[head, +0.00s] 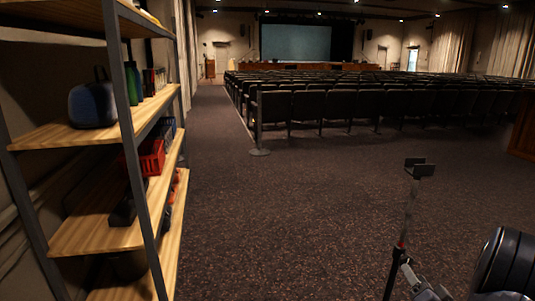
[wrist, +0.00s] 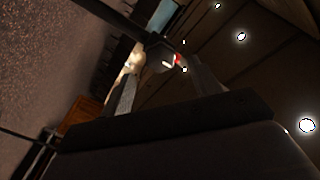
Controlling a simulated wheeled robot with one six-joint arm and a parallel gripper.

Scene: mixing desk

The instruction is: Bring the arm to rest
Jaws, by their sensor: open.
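My gripper (wrist: 163,62) shows in the wrist view, with its two pale fingers reaching away from a dark crossbar. The fingers are apart, and nothing is clearly held between them. A dark block with a small red spot appears between the tips in the picture, with a dark bar leading to it; its distance is unclear. The wrist view is strongly rolled, with carpet at left and ceiling at right. In the head view, a dark ridged part of my arm is at the lower right corner. My fingers cannot be made out surely there.
A shelf (head: 95,235) with a blue speaker (head: 92,105) and a red basket (head: 152,158) stands close at left. Rows of seats (head: 350,103) lie ahead. The carpet (head: 270,220) between is clear.

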